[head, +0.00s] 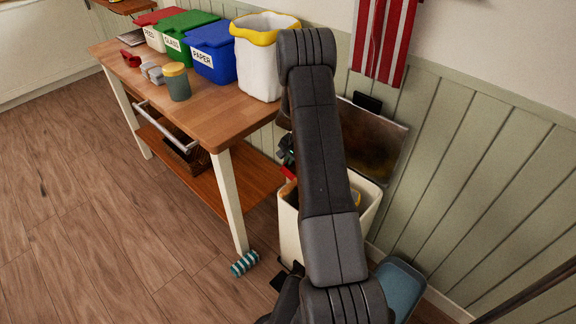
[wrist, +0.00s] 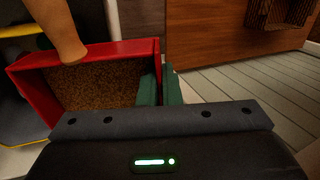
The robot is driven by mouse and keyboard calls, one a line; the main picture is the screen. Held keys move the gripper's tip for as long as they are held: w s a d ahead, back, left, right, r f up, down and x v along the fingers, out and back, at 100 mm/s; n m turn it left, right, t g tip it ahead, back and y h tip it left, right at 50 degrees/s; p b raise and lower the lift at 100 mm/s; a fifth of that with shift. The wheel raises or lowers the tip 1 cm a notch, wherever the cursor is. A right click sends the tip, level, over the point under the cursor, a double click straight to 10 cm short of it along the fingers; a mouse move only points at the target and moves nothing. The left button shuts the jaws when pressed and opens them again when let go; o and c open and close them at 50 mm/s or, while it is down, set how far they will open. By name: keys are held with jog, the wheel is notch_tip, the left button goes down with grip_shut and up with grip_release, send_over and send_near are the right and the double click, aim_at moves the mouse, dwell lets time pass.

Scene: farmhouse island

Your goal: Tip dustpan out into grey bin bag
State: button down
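In the wrist view a red dustpan (wrist: 105,48) holds a layer of brown granules. A tan rounded piece, perhaps its handle, crosses its far-left wall. The green fingertips of my gripper (wrist: 160,86) close on its right wall. In the head view my arm hides most of the gripper, and only a small red part of the dustpan (head: 289,173) shows, above a cream bin (head: 289,221). Dark grey material (wrist: 18,112) with yellow beside it, at the left of the wrist view, appears to be the bin bag. The bag's opening is mostly hidden.
A wooden table (head: 215,115) holds red, green and blue bins and a white yellow-rimmed bin (head: 257,75). A green jar (head: 177,82) stands near its front edge. A striped roll (head: 244,263) lies by the table leg. A blue-grey container (head: 401,283) is right of the cream bin.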

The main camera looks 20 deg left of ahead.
jog(key=shift+s+d+r+t+y+b, duration=0.2)
jog(key=shift+r+y+b, duration=0.25)
jog(key=shift+b, duration=1.15)
jog(key=shift+w+d+r+t+y+b, duration=0.1)
jog(key=shift+d+r+y+b, duration=0.3)
jog(key=shift+b, duration=1.2)
jog(key=shift+s+d+r+t+y+b, duration=0.25)
jog(key=shift+d+r+y+b, duration=0.4)
jog(key=shift+b, duration=2.1)
jog(key=shift+s+d+r+t+y+b, duration=0.25)
jog(key=shift+r+y+b, duration=0.45)
jog(key=shift+b, duration=2.05)
jog(key=shift+s+d+r+t+y+b, duration=0.25)
jog(key=shift+d+y+b, duration=0.4)
jog(key=shift+b, duration=1.4)
jog(key=shift+d+r+t+y+b, duration=0.25)
jog(key=shift+d+y+b, duration=0.35)
jog(key=shift+b, duration=1.45)
jog(key=shift+r+b, duration=0.1)
jog(key=shift+b, duration=0.35)
jog(key=shift+s+d+y+b, duration=0.15)
jog(key=shift+d+y+b, duration=0.2)
jog(key=shift+b, duration=0.4)
jog(key=shift+s+d+r+y+b, duration=0.15)
jog(key=shift+d+r+y+b, duration=0.3)
jog(key=shift+b, duration=0.45)
